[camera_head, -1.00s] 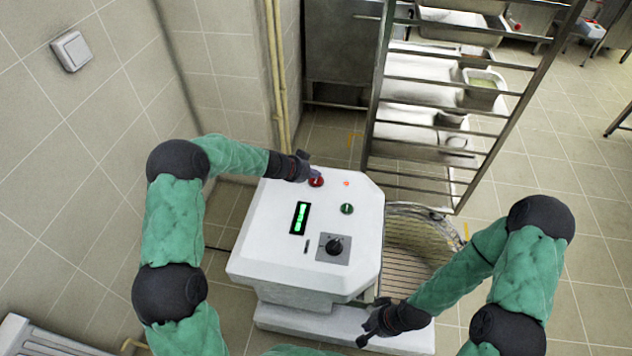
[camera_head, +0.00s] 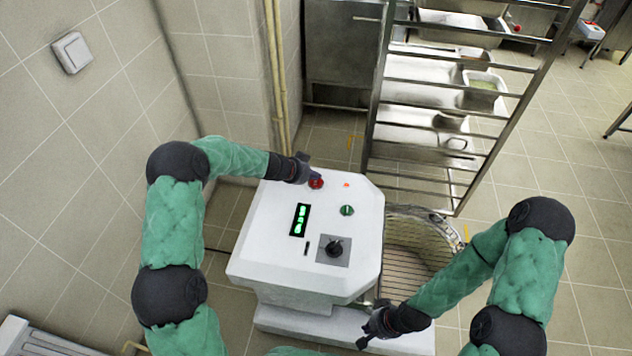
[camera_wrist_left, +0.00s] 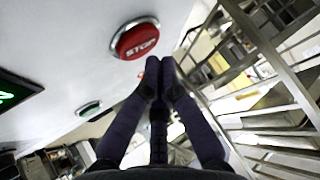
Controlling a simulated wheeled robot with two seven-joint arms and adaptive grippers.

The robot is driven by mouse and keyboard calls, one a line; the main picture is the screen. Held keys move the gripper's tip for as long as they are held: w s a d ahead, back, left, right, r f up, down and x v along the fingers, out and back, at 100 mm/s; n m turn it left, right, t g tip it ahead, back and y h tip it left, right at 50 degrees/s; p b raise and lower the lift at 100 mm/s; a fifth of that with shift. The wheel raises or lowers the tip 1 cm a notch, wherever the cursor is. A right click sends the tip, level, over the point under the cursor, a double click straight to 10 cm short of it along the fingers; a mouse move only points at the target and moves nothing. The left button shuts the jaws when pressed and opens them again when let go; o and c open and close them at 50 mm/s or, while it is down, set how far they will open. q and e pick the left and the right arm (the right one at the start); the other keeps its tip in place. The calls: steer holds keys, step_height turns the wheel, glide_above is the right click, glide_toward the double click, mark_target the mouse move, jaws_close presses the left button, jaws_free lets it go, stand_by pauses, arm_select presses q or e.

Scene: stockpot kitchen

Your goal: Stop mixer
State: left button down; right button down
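The mixer's white control panel (camera_head: 270,225) fills the middle of the head view. Its red STOP button (camera_head: 316,183) is near the top edge; the word STOP reads clearly in the left wrist view (camera_wrist_left: 137,40). My left gripper (camera_head: 306,172) is right beside the button, partly overlapping it in the head view. In the left wrist view its fingers (camera_wrist_left: 160,72) are together and empty, with a visible gap to the button face. My right gripper (camera_head: 370,330) is low by the mixer base; its finger opening is unclear.
The panel also has a green button (camera_head: 347,210), a small red light (camera_head: 346,185), a lit green display (camera_head: 300,219) and a black knob (camera_head: 334,247). A wire-guarded bowl (camera_head: 425,225) is to the right. A metal rack (camera_head: 375,100) stands behind; a tiled wall is left.

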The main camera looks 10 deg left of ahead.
mark_target(314, 182)
stand_by(0.3)
arm_select(q)
steer(key=shift+f+b, duration=0.4)
steer(key=shift+b, duration=0.6)
steer(key=shift+f+b, duration=0.4)
steer(key=shift+b, duration=0.3)
stand_by(0.7)
stand_by(0.4)
steer(key=shift+r, duration=0.8)
steer(key=shift+r+p, duration=1.4)
steer(key=shift+r, duration=1.15)
